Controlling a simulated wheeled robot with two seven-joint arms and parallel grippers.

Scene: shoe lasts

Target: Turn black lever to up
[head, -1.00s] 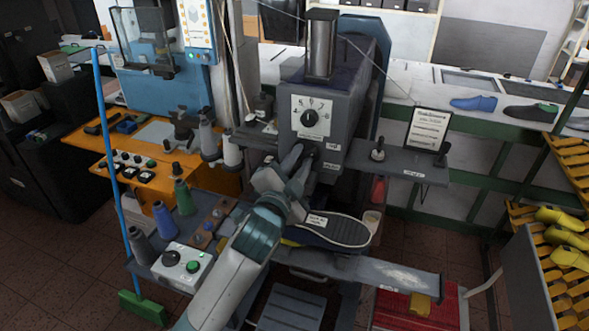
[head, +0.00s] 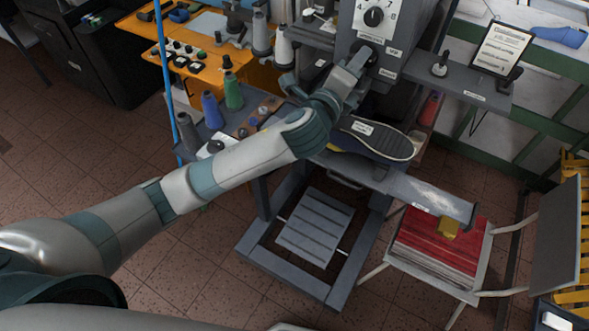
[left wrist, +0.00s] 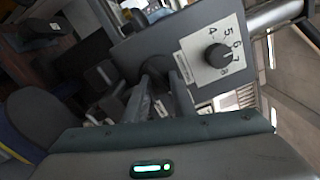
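The grey machine head (head: 405,30) carries a black dial knob (head: 374,16) on a white numbered plate; the knob also shows in the left wrist view (left wrist: 217,57). A dark, rounded part, apparently the black lever (left wrist: 182,67), sticks out of the machine below the dial plate. Its full shape and angle are hidden. My left gripper (head: 358,64) is at the machine front just below the dial. In the left wrist view its two fingers (left wrist: 160,95) are apart, tips close to the dark part. I cannot tell whether they touch it. My right gripper is not in view.
A shoe sole (head: 375,138) lies under my left forearm's end. A side shelf (head: 470,88) holds a small black-topped post (head: 440,64) and a framed sign (head: 502,50). Thread cones (head: 233,92) stand left.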

